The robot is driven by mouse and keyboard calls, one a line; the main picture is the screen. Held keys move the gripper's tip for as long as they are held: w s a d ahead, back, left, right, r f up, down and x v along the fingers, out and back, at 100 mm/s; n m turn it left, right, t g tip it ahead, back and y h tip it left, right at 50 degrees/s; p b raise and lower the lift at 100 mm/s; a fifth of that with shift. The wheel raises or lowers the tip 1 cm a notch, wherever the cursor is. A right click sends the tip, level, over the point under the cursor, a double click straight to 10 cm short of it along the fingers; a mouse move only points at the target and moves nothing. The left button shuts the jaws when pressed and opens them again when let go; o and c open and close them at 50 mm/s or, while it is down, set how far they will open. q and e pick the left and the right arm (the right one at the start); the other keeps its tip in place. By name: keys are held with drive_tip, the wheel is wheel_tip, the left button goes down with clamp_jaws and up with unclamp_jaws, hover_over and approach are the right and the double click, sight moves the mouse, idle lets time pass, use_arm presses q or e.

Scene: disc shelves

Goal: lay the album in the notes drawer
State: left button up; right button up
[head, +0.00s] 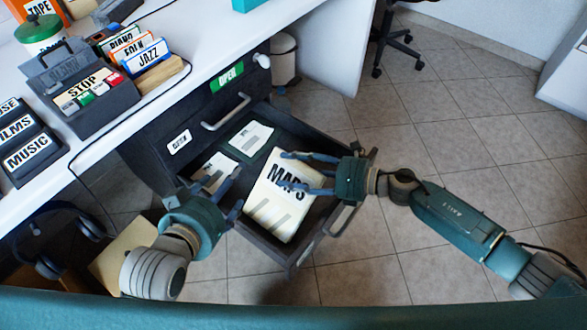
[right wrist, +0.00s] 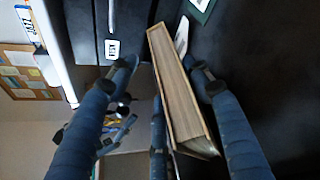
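The album, taken to be the thick cream book lettered MAPS (head: 272,212), is tilted inside the open dark drawer (head: 205,129). In the right wrist view its page edge (right wrist: 180,85) lies between my right gripper's fingers, close to the right finger, with a gap on the left. My right gripper (head: 284,171) reaches over the book from the right, fingers spread; one crosses the cover. My left gripper (head: 232,195) is open at the book's left side, empty; I cannot tell whether a finger touches it. The book's underside is hidden.
White papers (head: 250,137) lie in the drawer's back and left. Headphones (head: 50,265) hang at lower left.

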drive_tip(key=shift+d, duration=0.1)
drive_tip(key=v, duration=1.2)
idle(0.9)
